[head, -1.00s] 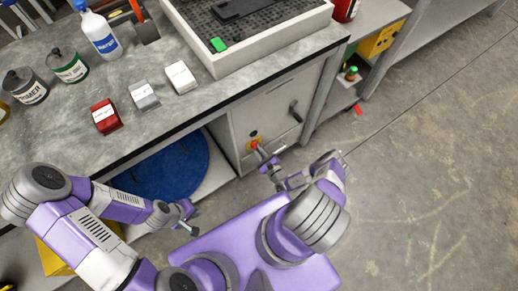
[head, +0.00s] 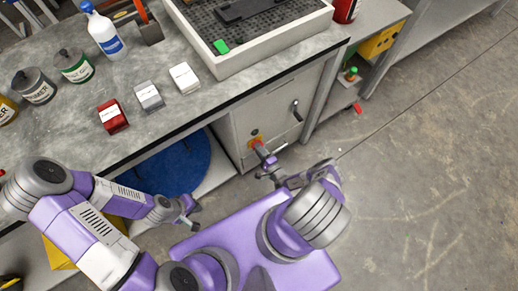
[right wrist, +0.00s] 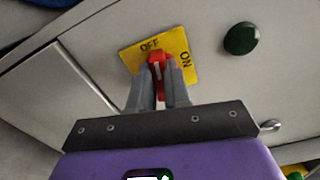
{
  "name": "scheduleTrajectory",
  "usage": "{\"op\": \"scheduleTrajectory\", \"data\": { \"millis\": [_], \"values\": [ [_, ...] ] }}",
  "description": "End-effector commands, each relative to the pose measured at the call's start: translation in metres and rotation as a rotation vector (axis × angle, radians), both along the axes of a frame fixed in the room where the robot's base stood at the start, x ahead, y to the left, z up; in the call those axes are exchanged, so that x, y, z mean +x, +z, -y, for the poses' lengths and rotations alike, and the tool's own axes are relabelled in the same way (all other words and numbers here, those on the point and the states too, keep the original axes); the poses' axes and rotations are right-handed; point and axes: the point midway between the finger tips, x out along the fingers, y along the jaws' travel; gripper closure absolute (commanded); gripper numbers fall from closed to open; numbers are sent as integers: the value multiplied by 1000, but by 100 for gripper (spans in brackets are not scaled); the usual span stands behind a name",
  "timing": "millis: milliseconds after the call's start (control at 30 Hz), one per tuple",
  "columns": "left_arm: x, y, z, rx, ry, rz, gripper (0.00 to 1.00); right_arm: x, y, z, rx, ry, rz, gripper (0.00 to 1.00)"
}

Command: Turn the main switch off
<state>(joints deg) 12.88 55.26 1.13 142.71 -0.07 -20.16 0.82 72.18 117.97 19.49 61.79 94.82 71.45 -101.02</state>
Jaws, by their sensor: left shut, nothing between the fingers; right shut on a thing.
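The main switch (head: 257,144) is a red knob on a yellow plate on the grey cabinet front under the bench. In the right wrist view the red knob (right wrist: 158,63) stands upright in the picture, near the OFF label of the yellow plate (right wrist: 128,54); the ON label is to its right. My right gripper (head: 265,156) is shut on the knob, one finger on each side. It also shows in the right wrist view (right wrist: 161,85) and hides part of the knob. My left gripper (head: 190,220) is shut and empty, low in front of the bench opening.
A green button (right wrist: 240,38) sits beside the plate, and a dark handle (head: 296,110) is further right on the cabinet. Red, grey and white boxes (head: 113,116) stand on the bench (head: 165,130). The floor at right is clear.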

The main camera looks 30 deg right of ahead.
Motion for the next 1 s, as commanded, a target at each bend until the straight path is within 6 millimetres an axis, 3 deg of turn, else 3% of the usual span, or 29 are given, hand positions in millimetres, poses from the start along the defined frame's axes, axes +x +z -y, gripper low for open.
{"op": "scheduleTrajectory", "data": {
  "millis": [400, 967, 1000],
  "values": [
    [0, -2, 0, 0, 0, 0, 100, 0, -1, 0, -190, -1, 16, 100],
    [0, -2, 0, 0, 0, 0, 100, 1, -1, 0, -219, 0, 18, 100],
    [0, -2, 0, 0, 0, 0, 100, 1, -1, 0, -219, 0, 18, 78]
  ]
}}
